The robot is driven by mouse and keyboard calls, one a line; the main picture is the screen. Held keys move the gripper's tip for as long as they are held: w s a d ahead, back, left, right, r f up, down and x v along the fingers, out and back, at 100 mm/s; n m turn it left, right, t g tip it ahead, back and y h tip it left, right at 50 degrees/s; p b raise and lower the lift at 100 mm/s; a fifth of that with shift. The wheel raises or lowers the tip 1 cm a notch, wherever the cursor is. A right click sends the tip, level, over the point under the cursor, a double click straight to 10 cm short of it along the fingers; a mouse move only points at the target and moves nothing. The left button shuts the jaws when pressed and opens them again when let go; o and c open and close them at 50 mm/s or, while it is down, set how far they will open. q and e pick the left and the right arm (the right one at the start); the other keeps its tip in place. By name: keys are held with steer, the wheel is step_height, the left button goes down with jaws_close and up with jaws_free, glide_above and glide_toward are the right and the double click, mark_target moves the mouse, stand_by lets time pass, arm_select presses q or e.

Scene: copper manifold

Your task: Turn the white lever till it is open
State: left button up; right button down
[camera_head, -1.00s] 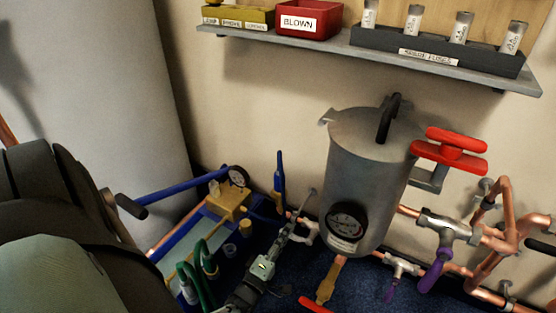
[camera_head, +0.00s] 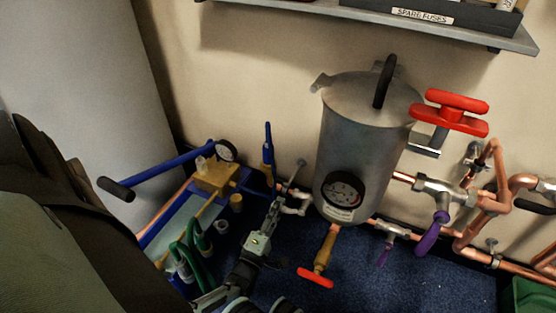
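A small white piece (camera_head: 298,206), which looks like the white lever, shows just left of the grey tank (camera_head: 362,140), low by the wall. Its exact angle is hard to make out. My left gripper (camera_head: 280,195) reaches up from the bottom of the view, its narrow fingers close beside the left side of the white piece. I cannot tell if they touch it, or if the fingers are open or shut. My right gripper is not in view.
The tank has a dial, a red handle (camera_head: 451,112) at its right and a red-handled tap (camera_head: 316,277) below. Copper pipes with purple levers (camera_head: 433,232) run right. A blue-and-yellow pump (camera_head: 214,178) with green hoses stands left. A shelf (camera_head: 440,30) hangs above.

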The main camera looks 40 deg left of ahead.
arm_select(q)
steer(key=o, duration=0.4)
step_height(320, 180, up, 10)
stand_by(0.6)
